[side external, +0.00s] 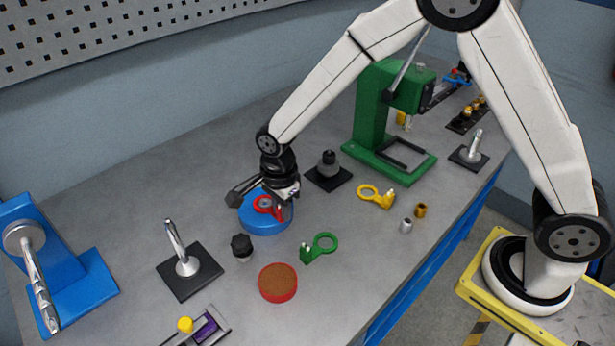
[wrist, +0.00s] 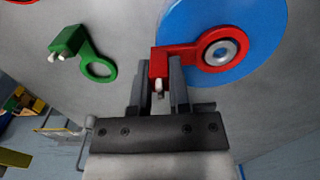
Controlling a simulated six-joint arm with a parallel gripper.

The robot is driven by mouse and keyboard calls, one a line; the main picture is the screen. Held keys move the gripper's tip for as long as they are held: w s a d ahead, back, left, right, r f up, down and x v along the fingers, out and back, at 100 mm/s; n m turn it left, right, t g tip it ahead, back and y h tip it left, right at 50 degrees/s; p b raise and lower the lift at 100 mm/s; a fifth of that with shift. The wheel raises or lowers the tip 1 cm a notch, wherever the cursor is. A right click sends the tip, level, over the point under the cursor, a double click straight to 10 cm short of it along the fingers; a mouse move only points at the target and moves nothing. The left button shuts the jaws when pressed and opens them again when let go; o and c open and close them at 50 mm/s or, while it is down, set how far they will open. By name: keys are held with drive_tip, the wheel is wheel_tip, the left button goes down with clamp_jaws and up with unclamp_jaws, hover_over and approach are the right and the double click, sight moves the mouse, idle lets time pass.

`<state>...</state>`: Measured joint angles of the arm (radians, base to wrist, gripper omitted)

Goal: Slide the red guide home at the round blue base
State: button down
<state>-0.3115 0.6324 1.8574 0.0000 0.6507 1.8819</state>
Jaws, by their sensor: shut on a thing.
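The red guide (wrist: 198,54) is a ring with a block-shaped end. In the wrist view its block sits between the two fingers of my gripper (wrist: 160,75), which is shut on it. The guide's ring lies over the round blue base (wrist: 262,40), around a metal post or bushing at the base's middle. In the side view the red guide (side external: 264,205) shows on top of the blue base (side external: 262,224), with my gripper (side external: 283,195) above it and hiding part of both. I cannot tell whether the ring is fully seated.
A green guide (side external: 320,247) and a yellow guide (side external: 376,195) lie nearby. A red round pad (side external: 278,283), a black knob (side external: 241,247) and a black plate with a metal post (side external: 188,268) stand around. A green press (side external: 385,125) stands behind.

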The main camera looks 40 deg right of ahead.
drive_tip(key=c, duration=0.5)
unclamp_jaws()
drive_tip(key=shift+r, duration=0.1)
drive_tip(key=shift+r, duration=3.75)
drive_tip(key=s+d+f+n+t, duration=0.1)
drive_tip(key=s+d+n+t, duration=0.1)
drive_tip(key=s+d+n, duration=1.1)
drive_tip(key=s+n, duration=0.1)
drive_tip(key=n, duration=0.4)
drive_tip(key=shift+d+t, duration=0.25)
drive_tip(key=shift+t, duration=0.05)
